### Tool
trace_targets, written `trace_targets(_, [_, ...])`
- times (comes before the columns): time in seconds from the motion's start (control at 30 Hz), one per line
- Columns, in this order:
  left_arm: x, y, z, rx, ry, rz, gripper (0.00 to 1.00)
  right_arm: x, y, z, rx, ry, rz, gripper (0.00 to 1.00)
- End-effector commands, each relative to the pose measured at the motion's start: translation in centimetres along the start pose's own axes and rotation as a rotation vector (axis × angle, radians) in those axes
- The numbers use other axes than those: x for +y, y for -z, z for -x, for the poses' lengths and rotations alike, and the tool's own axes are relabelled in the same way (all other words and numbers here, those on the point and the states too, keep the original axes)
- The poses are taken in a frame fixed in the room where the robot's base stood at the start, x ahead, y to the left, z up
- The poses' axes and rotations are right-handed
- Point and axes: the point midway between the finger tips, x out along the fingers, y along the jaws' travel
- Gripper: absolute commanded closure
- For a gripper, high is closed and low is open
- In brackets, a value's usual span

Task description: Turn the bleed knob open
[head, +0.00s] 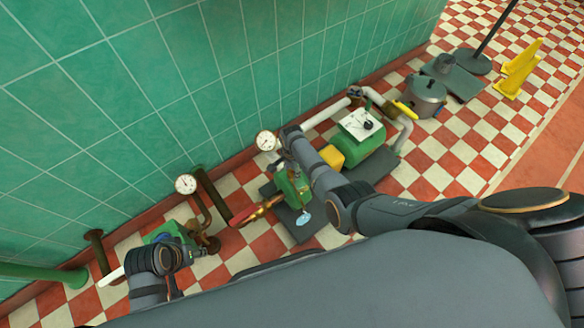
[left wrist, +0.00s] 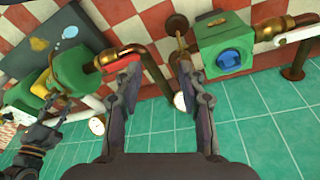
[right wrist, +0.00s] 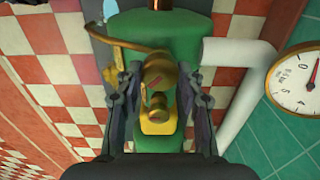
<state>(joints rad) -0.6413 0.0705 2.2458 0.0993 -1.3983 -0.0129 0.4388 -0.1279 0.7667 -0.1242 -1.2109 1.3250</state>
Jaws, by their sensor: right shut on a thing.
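A brass knob-like fitting (right wrist: 158,75), which I take for the bleed knob, sits above a yellow part (right wrist: 158,122) on a green body (right wrist: 185,30) in the right wrist view. My right gripper (right wrist: 159,70) is shut on it, one finger on each side. In the head view my right arm covers this contact, beside the green pump (head: 292,185). My left gripper (left wrist: 158,66) is open and empty in the left wrist view. It is beside a green box (left wrist: 227,38) with a blue knob (left wrist: 229,60), not touching the knob.
A white-faced gauge (right wrist: 298,80) and a white pipe (right wrist: 238,90) are close to my right gripper. A red-handled brass pipe (head: 258,211) lies between the two green units. Green tiled wall (head: 160,90) bounds the back.

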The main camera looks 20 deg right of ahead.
Motion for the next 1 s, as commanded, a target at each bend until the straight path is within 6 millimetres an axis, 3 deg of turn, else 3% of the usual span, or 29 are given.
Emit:
trace_targets(0.57, [-0.7, -0.1, 2.6, -0.094, 0.033, 0.002, 0.6, 0.0, -0.1, 0.1, -0.003, -0.001, 0.525, 0.94])
trace_targets(1.0, [-1.1, -0.2, 0.9, -0.09, 0.038, 0.007, 0.6, 0.1, -0.1, 0.0, -0.003, 0.0, 0.762, 0.94])
